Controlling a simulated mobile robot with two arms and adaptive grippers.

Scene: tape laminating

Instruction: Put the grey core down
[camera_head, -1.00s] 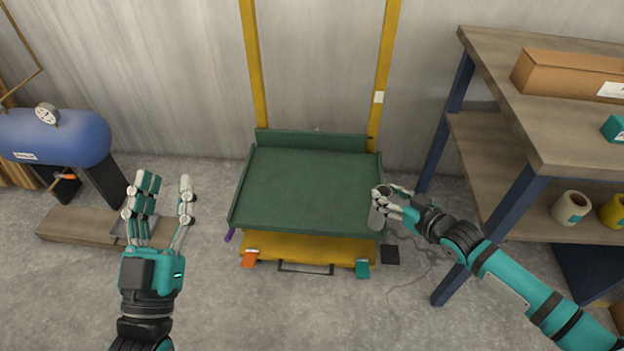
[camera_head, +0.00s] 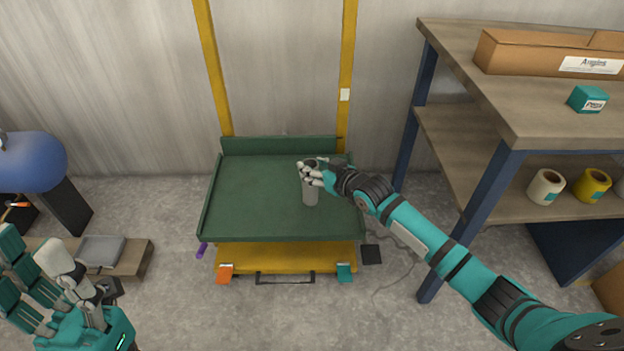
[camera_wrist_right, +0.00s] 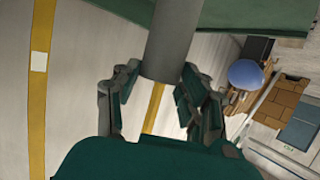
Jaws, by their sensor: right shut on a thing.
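The grey core (camera_head: 310,192) is a plain upright cylinder over the green platform (camera_head: 250,215), right of its middle. My right gripper (camera_head: 308,170) is shut around the core's upper end. I cannot tell whether the core's lower end touches the platform. In the right wrist view the core (camera_wrist_right: 173,42) reaches up from between the fingers of my right gripper (camera_wrist_right: 158,92), with the green platform edge (camera_wrist_right: 235,18) behind it. My left gripper (camera_head: 45,275) is open and empty at the lower left, partly cut off by the picture edge.
Yellow posts (camera_head: 213,70) and a raised back edge bound the platform. A shelf unit (camera_head: 470,100) on the right holds a cardboard box (camera_head: 540,55), a teal box (camera_head: 588,99), a cream roll (camera_head: 546,187) and a yellow roll (camera_head: 592,185). The platform's left part is clear.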

